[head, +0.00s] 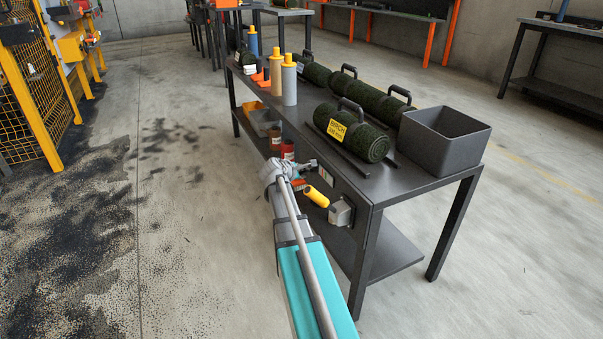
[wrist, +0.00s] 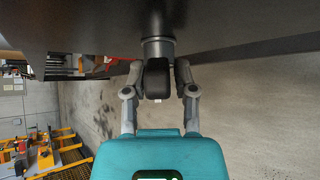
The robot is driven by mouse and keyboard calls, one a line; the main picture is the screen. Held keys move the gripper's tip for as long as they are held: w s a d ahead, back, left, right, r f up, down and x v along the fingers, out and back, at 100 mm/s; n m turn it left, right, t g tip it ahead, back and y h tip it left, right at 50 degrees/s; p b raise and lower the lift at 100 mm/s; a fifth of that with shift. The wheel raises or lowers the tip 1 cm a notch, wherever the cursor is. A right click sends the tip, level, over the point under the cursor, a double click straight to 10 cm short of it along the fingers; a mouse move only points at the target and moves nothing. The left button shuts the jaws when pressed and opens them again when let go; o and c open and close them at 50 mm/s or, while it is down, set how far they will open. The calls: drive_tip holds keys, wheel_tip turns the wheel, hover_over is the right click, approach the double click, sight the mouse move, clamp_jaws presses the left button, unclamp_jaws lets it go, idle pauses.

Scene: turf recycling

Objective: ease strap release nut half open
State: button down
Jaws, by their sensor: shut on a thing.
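My gripper (head: 302,171) is at the long side of the dark workbench (head: 395,187), just below its top edge. In the wrist view my gripper (wrist: 159,68) has one finger on each side of a dark rounded block (wrist: 155,79) with a grey round collar (wrist: 158,48) behind it. I take this fitting under the bench edge to be the strap release nut. The fingers are shut on it, with the tips close to the collar. How far the nut is turned cannot be told. In the head view my gripper hides most of it.
A yellow handle (head: 317,196) and a grey box (head: 341,212) are on the bench side near my gripper. A rolled turf piece (head: 372,144) and an empty grey bin (head: 449,160) stand on top. Red jars (head: 287,149) sit below.

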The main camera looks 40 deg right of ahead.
drive_tip(key=c, duration=0.6)
unclamp_jaws()
drive_tip(key=shift+s, duration=0.25)
drive_tip(key=shift+c, duration=0.2)
drive_tip(key=shift+o, duration=0.2)
drive_tip(key=shift+w, duration=0.2)
drive_tip(key=s+a+r+m+g+y+p, duration=0.15)
drive_tip(key=s+a+m+y+p, duration=0.35)
drive_tip(key=a, duration=0.9)
drive_tip(key=s+a+r+m+g+y+p, duration=0.15)
drive_tip(key=s+a+m+p, duration=0.35)
drive_tip(key=a, duration=1)
drive_tip(key=s+a+r+m+g+y+p, duration=0.15)
drive_tip(key=s+a+y+p, duration=0.45)
drive_tip(key=a, duration=0.8)
wheel_tip(320, 180, up, 37)
drive_tip(key=h+p, duration=0.1)
drive_tip(key=p, duration=3.3)
drive_tip(key=shift+s+d+p, duration=0.15)
drive_tip(key=shift+s+p, duration=0.2)
drive_tip(key=shift+s, duration=0.05)
